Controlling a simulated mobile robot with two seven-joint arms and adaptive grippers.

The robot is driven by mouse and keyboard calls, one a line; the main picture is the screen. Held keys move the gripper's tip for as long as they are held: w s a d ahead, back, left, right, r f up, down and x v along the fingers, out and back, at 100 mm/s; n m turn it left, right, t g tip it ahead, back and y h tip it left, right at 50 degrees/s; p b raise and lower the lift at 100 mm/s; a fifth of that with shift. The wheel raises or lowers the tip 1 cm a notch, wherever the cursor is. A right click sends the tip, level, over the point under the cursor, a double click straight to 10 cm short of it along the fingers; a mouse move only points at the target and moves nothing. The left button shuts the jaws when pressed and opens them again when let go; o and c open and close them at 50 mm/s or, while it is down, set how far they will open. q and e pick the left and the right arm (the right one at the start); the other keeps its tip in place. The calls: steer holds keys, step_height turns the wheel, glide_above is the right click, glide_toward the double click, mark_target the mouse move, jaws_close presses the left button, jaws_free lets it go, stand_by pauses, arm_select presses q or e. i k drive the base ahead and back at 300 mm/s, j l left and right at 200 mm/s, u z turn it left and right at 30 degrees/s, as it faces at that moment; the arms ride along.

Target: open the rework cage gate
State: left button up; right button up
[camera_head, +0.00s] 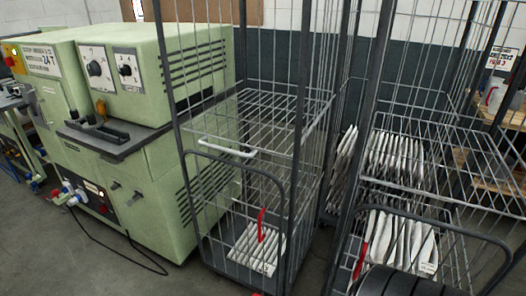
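Two grey wire roll cages stand side by side; no label I can read shows which is the rework cage. The left cage (301,80) has a lower front gate (240,161) with a rounded frame and a red latch handle (261,224); it appears shut. White pleated filters (256,249) lie low inside. The right cage (369,75) holds many white filters on its shelf (397,155) and lower down. Its front gate (455,226) also has a rounded frame and a red latch (360,262).
A pale green machine (150,130) stands close to the left cage, with a black cable on the floor (60,255) before it. A dark rounded object (400,283) covers the right cage's lower front. A sign (502,58) and wooden shelving are at far right.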

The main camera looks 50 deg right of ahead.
mark_target(261, 238)
steer(key=z, duration=1.3)
